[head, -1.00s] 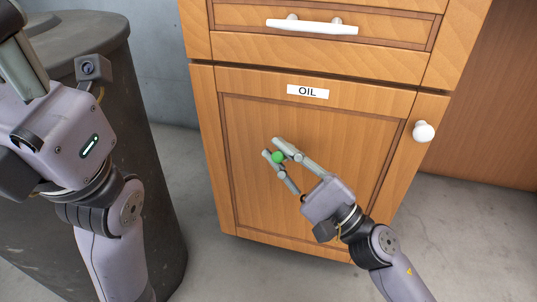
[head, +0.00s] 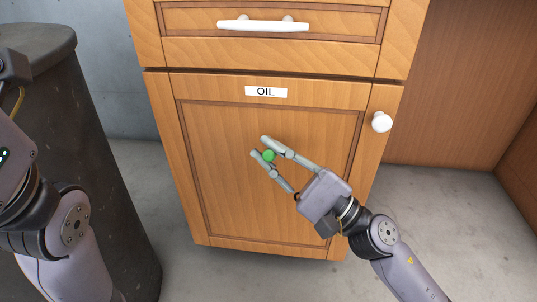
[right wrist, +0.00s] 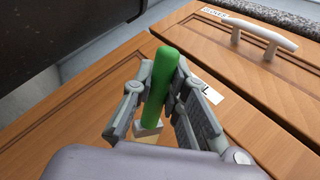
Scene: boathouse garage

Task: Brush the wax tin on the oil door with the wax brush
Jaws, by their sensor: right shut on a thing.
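The oil door (head: 225,190) is a closed wooden cabinet door with a white OIL label (head: 266,92) and a white round knob (head: 381,122). My right gripper (head: 260,146) is shut on the wax brush, in front of the door. Only a small green part of the brush (head: 268,156) shows between the fingers in the head view. In the right wrist view its green handle (right wrist: 160,85) stands between the fingers, with a pale block at its lower end. I see no wax tin on the door. My left arm shows at the left edge, its fingers out of view.
A drawer with a white bar handle (head: 263,26) is above the door. A dark grey bin (head: 95,130) stands left of the cabinet. Grey concrete floor (head: 450,230) is clear at the right, before a wooden recess.

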